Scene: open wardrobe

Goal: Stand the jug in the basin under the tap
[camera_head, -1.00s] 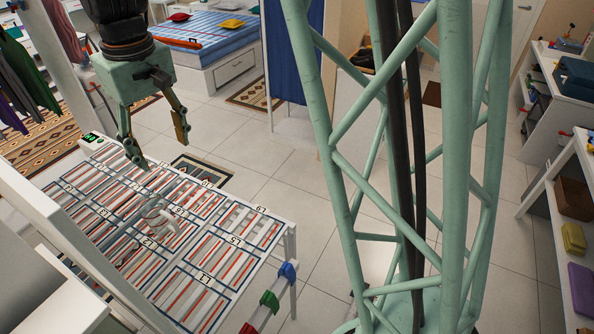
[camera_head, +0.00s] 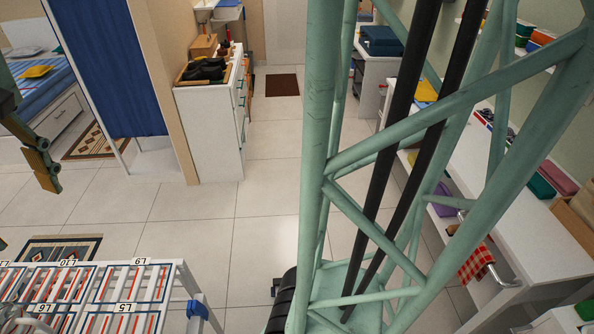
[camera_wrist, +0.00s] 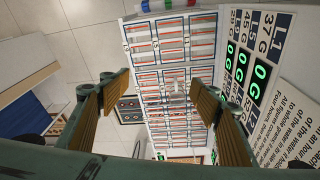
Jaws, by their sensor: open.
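My gripper (camera_wrist: 163,92) is open in the wrist view, with its two ribbed fingers wide apart and nothing between them. In the head view only part of one finger (camera_head: 44,165) shows at the left edge. I cannot make out a tap.
The slatted white rack (camera_head: 172,275) with labelled cells stands at lower left. A white cabinet (camera_head: 210,130) with dark items on top stands behind. A long white bench (camera_head: 520,230) with a red checked cloth (camera_head: 474,265) is at right. Tiled floor (camera_head: 265,190) is clear between.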

